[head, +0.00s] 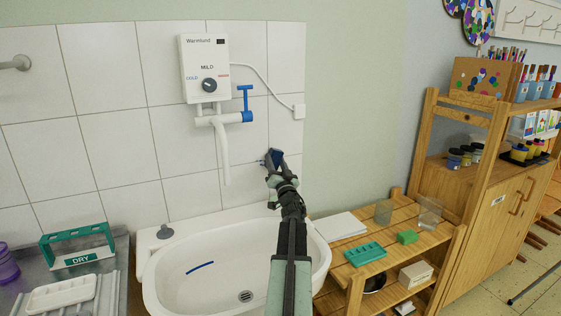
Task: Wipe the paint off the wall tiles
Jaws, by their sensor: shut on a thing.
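White wall tiles (98,62) cover the wall above the sink. My gripper (275,163) is raised in front of the tiles, right of the tap spout and near the tiles' right edge. It is shut on a small dark blue thing (276,156), which looks like a sponge or cloth. The held thing is close to the tiles; I cannot tell if it touches them. A small blue mark (262,162) shows just left of it, perhaps paint. My gripper hides the tile right behind it. The other visible tiles look clean.
A white sink (171,290) with a blue streak (200,267) lies below. A water heater (204,68) with a blue-handled tap (246,103) hangs up left. A green rack (76,245) stands left.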

